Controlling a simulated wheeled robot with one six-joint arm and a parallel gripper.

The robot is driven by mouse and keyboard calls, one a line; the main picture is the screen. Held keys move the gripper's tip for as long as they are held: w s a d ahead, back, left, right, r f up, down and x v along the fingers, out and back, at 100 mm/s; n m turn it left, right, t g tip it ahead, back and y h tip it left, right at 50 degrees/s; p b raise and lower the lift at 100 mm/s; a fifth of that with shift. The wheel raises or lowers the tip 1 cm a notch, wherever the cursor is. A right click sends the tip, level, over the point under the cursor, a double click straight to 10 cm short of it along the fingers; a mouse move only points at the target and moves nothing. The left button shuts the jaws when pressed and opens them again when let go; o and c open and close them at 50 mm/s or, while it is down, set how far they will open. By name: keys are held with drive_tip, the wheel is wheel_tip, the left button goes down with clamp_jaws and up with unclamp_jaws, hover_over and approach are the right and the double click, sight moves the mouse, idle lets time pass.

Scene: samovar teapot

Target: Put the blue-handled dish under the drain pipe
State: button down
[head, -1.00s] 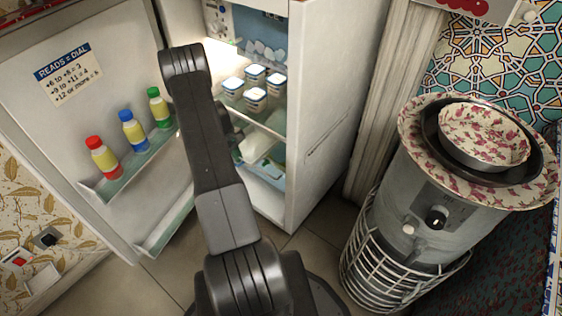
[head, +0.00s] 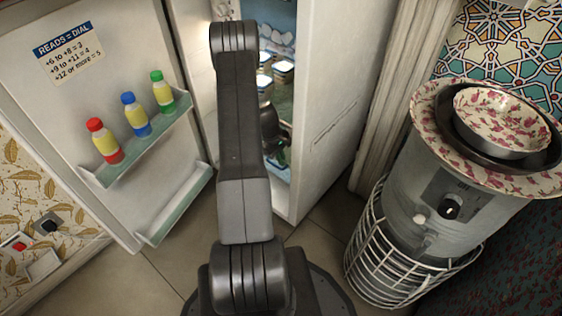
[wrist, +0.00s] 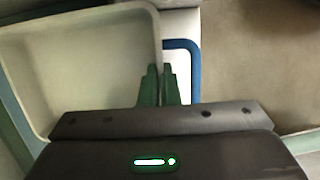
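In the wrist view, a pale, shallow, tray-like dish (wrist: 75,65) fills the left side, with a blue loop handle (wrist: 195,72) at its right. My gripper (wrist: 159,70) has its green fingers close together on either side of the dish's right wall, beside the handle. They appear closed on that wall. I see no drain pipe that I can make out.
The fridge door (head: 100,120) stands open at the left, with red, blue and green-capped bottles on its shelf. The fridge side wall (head: 325,120) is close to the right of my arm. A grey caged heater-like unit (head: 440,205) carries a floral bowl (head: 503,120).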

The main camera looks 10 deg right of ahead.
drive_tip(key=shift+f, duration=0.2)
drive_tip(key=c, duration=1.7)
unclamp_jaws()
drive_tip(key=shift+f, duration=0.15)
drive_tip(key=shift+w+r+p, duration=0.1)
drive_tip(key=shift+r+p, duration=0.2)
drive_tip(key=shift+r, duration=0.2)
drive_tip(key=w+a+p, duration=0.1)
drive_tip(key=w+a, duration=0.1)
drive_tip(key=a, duration=0.1)
drive_tip(key=w+a+r+p, duration=0.1)
drive_tip(key=w+a, duration=0.1)
drive_tip(key=a, duration=0.2)
drive_tip(key=w+a+r+p, duration=0.1)
drive_tip(key=w+a, duration=0.1)
drive_tip(key=a, duration=0.2)
drive_tip(key=shift+w+a, duration=0.1)
